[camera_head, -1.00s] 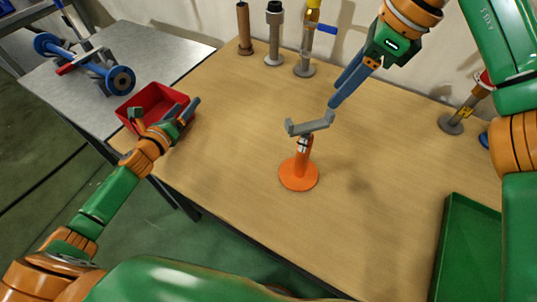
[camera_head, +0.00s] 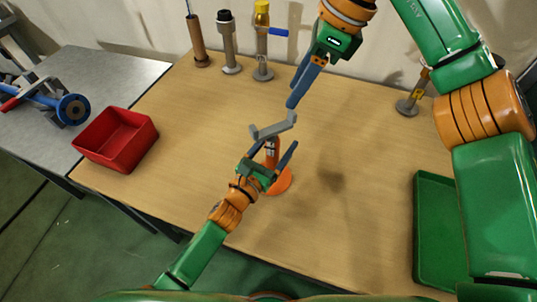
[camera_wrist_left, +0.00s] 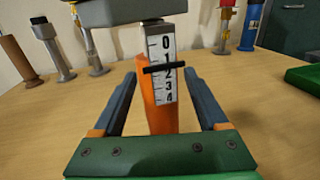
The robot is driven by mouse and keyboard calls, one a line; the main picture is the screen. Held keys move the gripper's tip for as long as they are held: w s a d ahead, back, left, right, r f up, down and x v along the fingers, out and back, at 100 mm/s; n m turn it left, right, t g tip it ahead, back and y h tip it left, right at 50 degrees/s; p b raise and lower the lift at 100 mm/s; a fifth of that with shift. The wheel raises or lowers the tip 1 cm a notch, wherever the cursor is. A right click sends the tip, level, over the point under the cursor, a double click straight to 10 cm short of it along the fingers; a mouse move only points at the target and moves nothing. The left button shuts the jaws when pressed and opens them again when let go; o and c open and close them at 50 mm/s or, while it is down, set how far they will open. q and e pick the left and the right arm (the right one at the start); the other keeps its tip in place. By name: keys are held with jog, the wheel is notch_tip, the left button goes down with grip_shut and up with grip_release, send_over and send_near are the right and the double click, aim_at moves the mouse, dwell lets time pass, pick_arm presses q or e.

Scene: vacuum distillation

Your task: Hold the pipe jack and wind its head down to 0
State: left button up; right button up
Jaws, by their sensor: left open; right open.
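The pipe jack has an orange base (camera_head: 282,184) and post and a grey V-shaped head (camera_head: 273,128); it stands upright on the table. In the left wrist view its white scale (camera_wrist_left: 161,88) reads 0 at top to 4 at bottom, and a black pointer (camera_wrist_left: 163,68) lies between 1 and 2. My left gripper (camera_head: 272,150) is open, low beside the jack, its fingers on either side of the orange post (camera_wrist_left: 158,112); contact cannot be told. My right gripper (camera_head: 292,102) is open, fingers pointing down just above the head's right end.
A red bin (camera_head: 116,140) stands at the table's left. Several other stands, one with a yellow top (camera_head: 262,45), line the back. A green tray (camera_head: 432,235) lies at the right. A grey side table (camera_head: 110,80) holds a blue-wheeled item (camera_head: 72,108). The table around the jack is clear.

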pick_arm(q)
jog(key=shift+w+d, duration=0.2)
jog(key=shift+w, duration=0.05)
jog(key=shift+c, duration=0.7)
jog(key=shift+a, duration=0.1)
grip_shut()
dwell(0.4)
jog(key=shift+c, duration=2.4)
grip_release()
grip_shut()
